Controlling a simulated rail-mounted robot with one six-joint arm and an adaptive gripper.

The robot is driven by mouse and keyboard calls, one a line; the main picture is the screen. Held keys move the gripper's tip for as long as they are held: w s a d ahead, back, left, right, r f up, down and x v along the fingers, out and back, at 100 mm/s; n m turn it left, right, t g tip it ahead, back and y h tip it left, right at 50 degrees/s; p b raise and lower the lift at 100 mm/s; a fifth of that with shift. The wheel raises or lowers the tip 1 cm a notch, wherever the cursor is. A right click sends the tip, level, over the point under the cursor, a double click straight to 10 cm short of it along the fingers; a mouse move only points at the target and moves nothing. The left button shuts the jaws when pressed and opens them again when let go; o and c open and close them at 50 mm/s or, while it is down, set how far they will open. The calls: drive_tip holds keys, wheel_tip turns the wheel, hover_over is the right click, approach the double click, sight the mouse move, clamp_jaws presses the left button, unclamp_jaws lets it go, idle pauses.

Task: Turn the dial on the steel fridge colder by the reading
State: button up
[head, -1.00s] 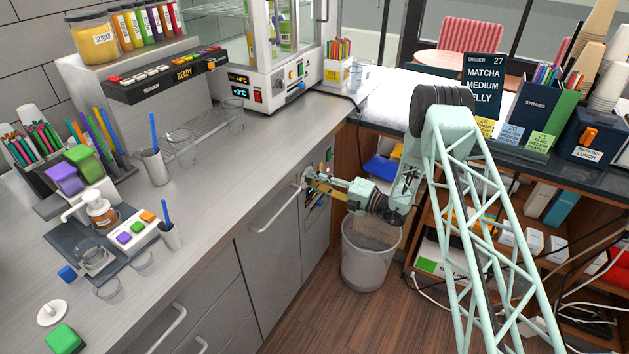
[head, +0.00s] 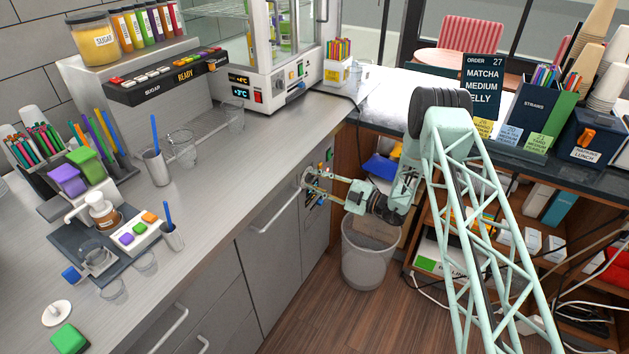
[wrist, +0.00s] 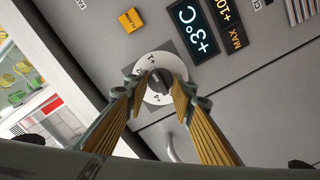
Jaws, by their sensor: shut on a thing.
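The steel fridge (head: 272,226) is built in under the counter, with a bar handle on its front. Its dial shows in the wrist view (wrist: 153,97) as a white numbered disc with a dark central knob on a grey plate. The lit display (wrist: 199,30) beside it reads +3°C. My gripper (wrist: 162,86) is shut on the dial, one tan-padded finger on each side. In the head view my gripper (head: 326,186) reaches the fridge's front from the right. The fingers hide parts of the dial's edge and some of its numbers.
An orange button (wrist: 130,20) and a MAX +10 label (wrist: 231,27) are near the dial. A waste bin (head: 368,262) stands under my wrist, close to the fridge.

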drive_tip(key=shift+m, duration=1)
drive_tip(key=o, duration=0.8)
drive_tip(key=shift+o, duration=0.2)
drive_tip(key=v, duration=1.2)
